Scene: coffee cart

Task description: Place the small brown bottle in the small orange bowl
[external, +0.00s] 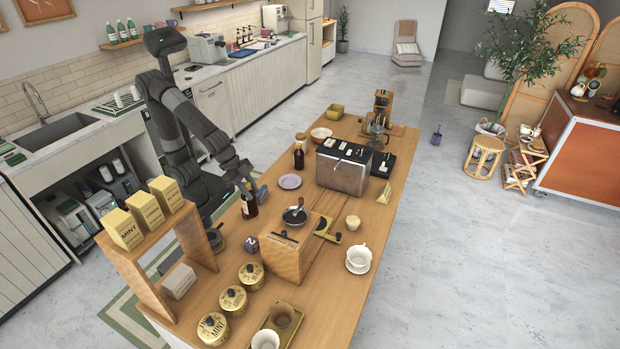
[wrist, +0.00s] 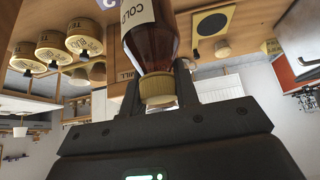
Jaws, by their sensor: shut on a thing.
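My gripper (external: 246,186) is over the left side of the wooden cart top. It is shut on a brown bottle (external: 250,208) with a white label, and the bottle hangs below it. In the wrist view my gripper (wrist: 160,88) has its fingers on either side of the bottle's tan cap, and the brown bottle (wrist: 150,42) shows a label reading "COLD". I cannot tell whether its base touches the cart. A small tan-orange bowl (external: 353,222) stands on the right part of the cart top, apart from the gripper. A second dark bottle (external: 299,157) stands farther back.
A purple saucer (external: 290,181), a dark pan-like bowl (external: 294,216) on a wooden box, and a toaster-like machine (external: 343,168) stand nearby. A pale bowl (external: 321,133) is at the back. A white cup (external: 358,258) and several gold tins (external: 233,299) stand nearer the front.

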